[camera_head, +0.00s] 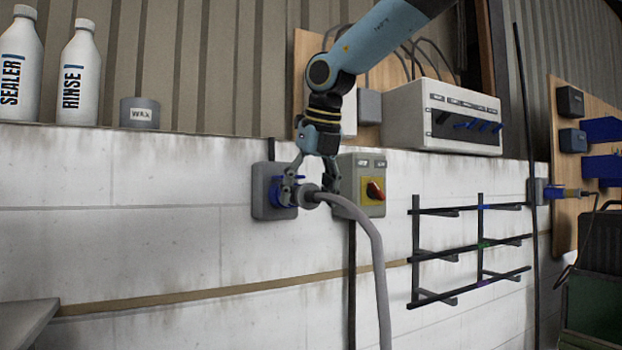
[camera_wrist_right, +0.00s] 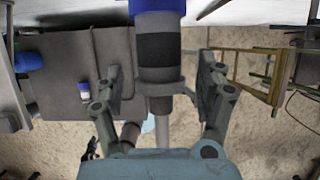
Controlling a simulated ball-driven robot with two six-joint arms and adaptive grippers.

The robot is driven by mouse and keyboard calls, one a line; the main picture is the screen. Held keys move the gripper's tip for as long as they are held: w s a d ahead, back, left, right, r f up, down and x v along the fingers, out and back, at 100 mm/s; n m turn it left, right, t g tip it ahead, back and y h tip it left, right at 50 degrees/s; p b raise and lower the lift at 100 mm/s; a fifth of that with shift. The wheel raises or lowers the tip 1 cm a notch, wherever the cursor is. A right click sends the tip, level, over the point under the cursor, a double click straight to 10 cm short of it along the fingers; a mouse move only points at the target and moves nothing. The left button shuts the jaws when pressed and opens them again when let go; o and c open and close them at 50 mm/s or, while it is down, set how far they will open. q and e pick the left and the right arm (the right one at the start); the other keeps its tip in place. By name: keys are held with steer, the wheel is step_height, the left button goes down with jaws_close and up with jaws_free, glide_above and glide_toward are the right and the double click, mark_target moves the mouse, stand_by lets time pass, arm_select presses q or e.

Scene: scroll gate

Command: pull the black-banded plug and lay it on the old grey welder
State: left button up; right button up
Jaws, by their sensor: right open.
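The grey plug (camera_head: 309,196) sits in the blue socket of a grey wall box (camera_head: 263,205), a thick grey cable hanging from it. In the right wrist view its body shows a wide black band (camera_wrist_right: 160,47) below the blue socket. My right gripper (camera_head: 311,187) is open, its fingers on either side of the plug; gaps show beside it in the wrist view (camera_wrist_right: 160,92). I cannot clearly identify the old grey welder in either view. My left gripper is not in view.
A switch box with a red knob (camera_head: 375,190) is close right of the plug. A black wall rack (camera_head: 445,258) is further right, before another plug (camera_head: 573,193). Bottles (camera_head: 78,75) stand on the ledge. A grey surface (camera_head: 24,322) shows at lower left.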

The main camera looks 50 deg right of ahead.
jaws_close()
stand_by(0.8)
steer(key=shift+s+a+f+b, duration=0.1)
steer(key=shift+f+b, duration=0.05)
steer(key=shift+b, duration=0.2)
stand_by(0.4)
steer(key=shift+s, duration=0.35)
steer(key=shift+s+a+b, duration=0.15)
steer(key=shift+b, duration=0.35)
steer(key=shift+s+a+b, duration=0.3)
steer(key=shift+s+b, duration=0.55)
steer(key=shift+s, duration=0.1)
steer(key=shift+s+a+b, duration=0.25)
steer(key=shift+s+b, duration=0.6)
steer(key=shift+s, duration=0.05)
